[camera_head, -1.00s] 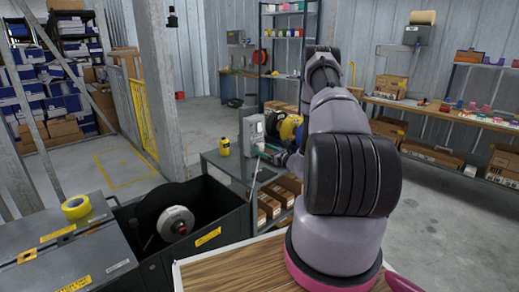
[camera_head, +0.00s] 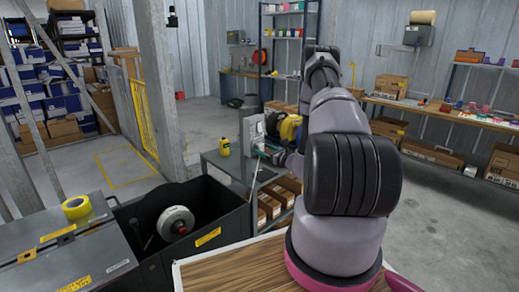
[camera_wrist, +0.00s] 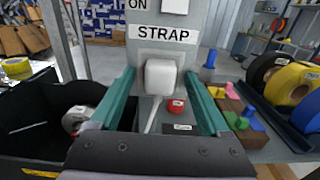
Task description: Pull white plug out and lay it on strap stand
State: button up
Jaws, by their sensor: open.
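The white plug (camera_wrist: 160,77) sits in the front of a grey upright panel (camera_wrist: 190,52) labelled STRAP, with a pale cord running down from it. My gripper (camera_wrist: 158,85) is open, its teal fingers on either side of the plug. In the wrist view I see a gap at each side, so no grip shows. In the head view my gripper (camera_head: 268,153) is at the grey panel (camera_head: 253,132) on the grey stand (camera_head: 226,166); the plug is too small to tell there. A red button (camera_wrist: 176,107) lies below and right of the plug.
A yellow bottle (camera_head: 225,147) stands left of the panel. Yellow and black rolls (camera_wrist: 292,83) and coloured blocks (camera_wrist: 238,118) are at the right. A dark open bin (camera_head: 225,210) with a reel (camera_head: 176,222) is in front of the stand. A white switch (camera_wrist: 175,6) is above the STRAP label.

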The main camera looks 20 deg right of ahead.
grip_shut()
jog(key=v, duration=0.6)
dwell(1.2)
dwell(0.4)
